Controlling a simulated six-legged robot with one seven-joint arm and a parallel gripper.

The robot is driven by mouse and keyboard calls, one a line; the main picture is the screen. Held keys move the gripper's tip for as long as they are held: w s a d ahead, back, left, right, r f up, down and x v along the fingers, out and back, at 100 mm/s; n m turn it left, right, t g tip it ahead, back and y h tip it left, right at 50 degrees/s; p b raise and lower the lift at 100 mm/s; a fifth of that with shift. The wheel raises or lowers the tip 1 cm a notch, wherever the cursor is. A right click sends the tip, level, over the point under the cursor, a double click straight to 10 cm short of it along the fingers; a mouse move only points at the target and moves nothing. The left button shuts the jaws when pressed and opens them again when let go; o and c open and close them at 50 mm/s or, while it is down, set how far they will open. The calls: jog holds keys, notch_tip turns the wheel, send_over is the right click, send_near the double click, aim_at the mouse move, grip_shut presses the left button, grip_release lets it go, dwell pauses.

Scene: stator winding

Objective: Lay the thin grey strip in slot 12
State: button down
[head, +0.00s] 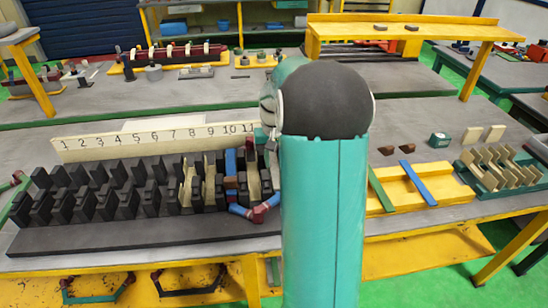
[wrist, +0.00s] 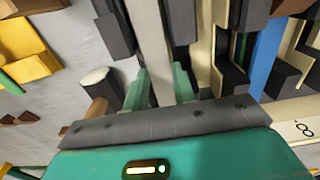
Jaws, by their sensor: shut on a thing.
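The stator block (head: 130,235) is a dark base with two rows of black teeth in front of a numbered cream board (head: 150,141). Numbers 1 to 11 show; my arm hides the board beyond that, so slot 12 is hidden in the head view. In the wrist view my gripper (wrist: 160,88) has its teal fingers shut on the thin grey strip (wrist: 155,45). The strip runs away from the fingers between dark teeth (wrist: 118,35). I cannot tell how deep it sits. My gripper is mostly hidden behind my arm in the head view.
A blue strip (head: 231,165) and a coil with red and blue ends (head: 261,211) lie by slot 11; cream liners (head: 209,183) stand in nearby slots. Right of my arm are a yellow tray (head: 425,190) with a blue and a green strip, and a green rack (head: 497,168).

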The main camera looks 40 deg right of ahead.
aim_at(274, 165)
jog(key=shift+f, duration=0.1)
jog(key=c, duration=1.1)
grip_release()
jog(key=shift+o, duration=0.2)
jog(key=shift+r, duration=0.9)
notch_tip(274, 165, up, 7)
jog(key=shift+r, duration=0.2)
